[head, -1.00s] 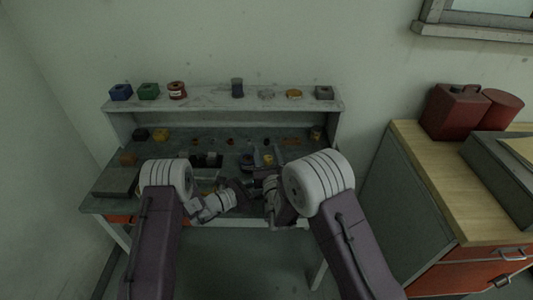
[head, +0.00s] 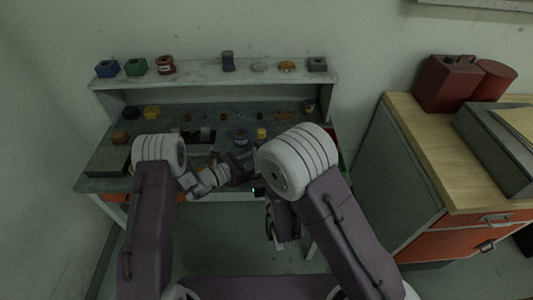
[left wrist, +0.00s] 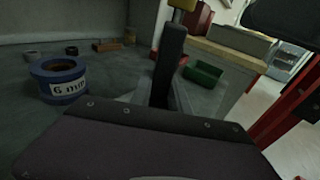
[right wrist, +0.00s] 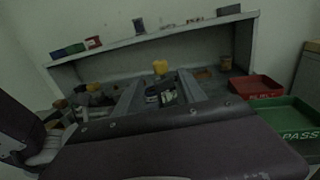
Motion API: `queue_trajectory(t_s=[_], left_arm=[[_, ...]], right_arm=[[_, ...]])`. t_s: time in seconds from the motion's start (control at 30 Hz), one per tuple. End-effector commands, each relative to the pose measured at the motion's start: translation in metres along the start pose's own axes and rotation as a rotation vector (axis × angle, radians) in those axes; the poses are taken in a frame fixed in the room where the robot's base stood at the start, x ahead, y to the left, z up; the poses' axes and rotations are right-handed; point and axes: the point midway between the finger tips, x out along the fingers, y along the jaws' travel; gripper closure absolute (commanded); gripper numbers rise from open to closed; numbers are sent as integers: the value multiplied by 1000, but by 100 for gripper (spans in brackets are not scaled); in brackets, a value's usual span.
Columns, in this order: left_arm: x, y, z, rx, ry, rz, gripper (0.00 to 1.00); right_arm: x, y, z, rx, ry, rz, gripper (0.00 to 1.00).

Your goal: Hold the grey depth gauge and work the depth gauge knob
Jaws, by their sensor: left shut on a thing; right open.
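My left gripper (head: 238,172) is shut over the front of the bench. In the left wrist view a dark grey upright bar, which looks like the depth gauge (left wrist: 168,65), stands between its close-set fingers. A yellow piece (left wrist: 184,5) shows at the bar's upper end; it may be the gauge knob. The gauge is too dark to separate from the gripper in the head view. My right gripper (head: 281,238) hangs at the bench's front edge, right of the left gripper and apart from it. Its two fingers are spread in the right wrist view (right wrist: 158,92), with nothing clearly held.
A blue-rimmed "6 mm" ring (left wrist: 58,80) and a yellow piece (head: 261,133) stand on the bench. A raised shelf (head: 200,76) behind holds several small parts. Red (right wrist: 255,87) and green PASS (right wrist: 290,118) trays lie at the right. A wood-topped cabinet (head: 420,150) stands right.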

Motion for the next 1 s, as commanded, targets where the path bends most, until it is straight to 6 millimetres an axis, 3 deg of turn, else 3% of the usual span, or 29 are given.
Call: queue_trajectory(t_s=[0.17,0.37,0.5,0.7,0.87,1.0], left_arm=[[0,0,-1,-1,3,0,100],[0,0,-1,-1,2,-1,100],[0,0,-1,-1,3,0,100],[0,0,-1,-1,2,0,100],[0,0,-1,-1,2,0,100],[0,0,-1,-1,2,0,100]], right_arm=[[8,2,4,-20,-30,-38,52],[35,18,23,-78,-131,-319,52],[31,36,19,-49,-94,-511,52],[18,54,3,-3,-8,-632,52],[18,54,1,0,4,-644,52],[33,41,2,1,2,-647,52]])
